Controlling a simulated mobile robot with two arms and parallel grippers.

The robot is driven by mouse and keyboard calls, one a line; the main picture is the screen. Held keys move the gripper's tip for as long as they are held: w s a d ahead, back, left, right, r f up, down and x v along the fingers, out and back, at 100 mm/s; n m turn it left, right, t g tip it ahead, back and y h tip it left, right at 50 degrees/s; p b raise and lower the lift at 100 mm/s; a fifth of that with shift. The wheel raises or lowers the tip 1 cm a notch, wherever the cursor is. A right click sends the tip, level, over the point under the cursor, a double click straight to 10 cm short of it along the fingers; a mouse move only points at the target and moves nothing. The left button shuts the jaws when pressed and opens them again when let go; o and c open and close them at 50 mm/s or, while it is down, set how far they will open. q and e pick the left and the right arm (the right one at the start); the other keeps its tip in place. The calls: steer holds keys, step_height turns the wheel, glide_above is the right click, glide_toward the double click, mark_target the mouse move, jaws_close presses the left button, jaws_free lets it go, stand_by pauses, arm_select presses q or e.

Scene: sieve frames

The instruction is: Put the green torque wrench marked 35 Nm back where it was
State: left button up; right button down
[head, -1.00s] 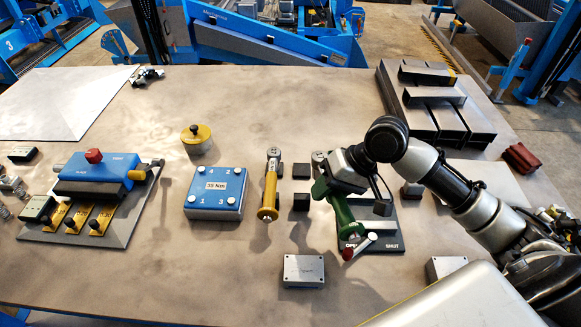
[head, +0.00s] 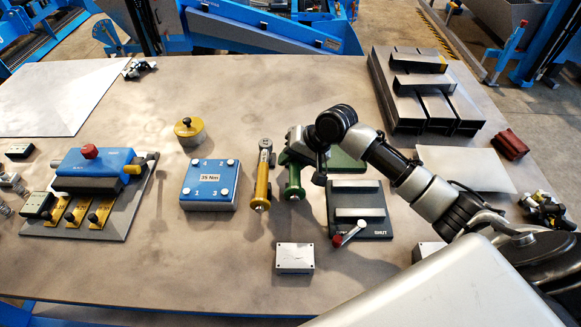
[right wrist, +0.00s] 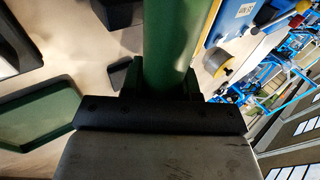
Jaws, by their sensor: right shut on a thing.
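The green torque wrench (head: 293,183) is in my right gripper (head: 305,160), just right of the yellow torque wrench (head: 262,180). Its green handle (right wrist: 168,45) shows between the jaws in the right wrist view, and the jaws are shut on it. In the head view the handle points toward the front of the table; its upper part is partly hidden by my gripper. I cannot tell whether it touches the support under it. No 35 Nm marking is readable on it. A blue block (head: 209,200) to the left carries a label reading 35 Nm. My left gripper is not in view.
A dark board (head: 375,223) with a red-tipped lever stands right of the wrench. A green tray (right wrist: 35,118) lies close by. A grey box (head: 294,259) is in front. A yellow-topped knob (head: 188,130) and a blue fixture (head: 92,165) are left; dark metal channels (head: 425,85) are back right.

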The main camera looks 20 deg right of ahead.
mark_target(290, 168)
steer(key=shift+w+a, duration=0.15)
step_height(290, 168, down, 3)
steer(key=shift+f+p, duration=0.1)
steer(key=shift+p, duration=0.4)
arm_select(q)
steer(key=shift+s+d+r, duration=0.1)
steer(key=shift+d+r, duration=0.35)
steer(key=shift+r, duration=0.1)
arm_select(e)
steer(key=shift+f, duration=0.35)
steer(key=shift+f, duration=0.2)
steer(key=c, duration=0.8)
jaws_free()
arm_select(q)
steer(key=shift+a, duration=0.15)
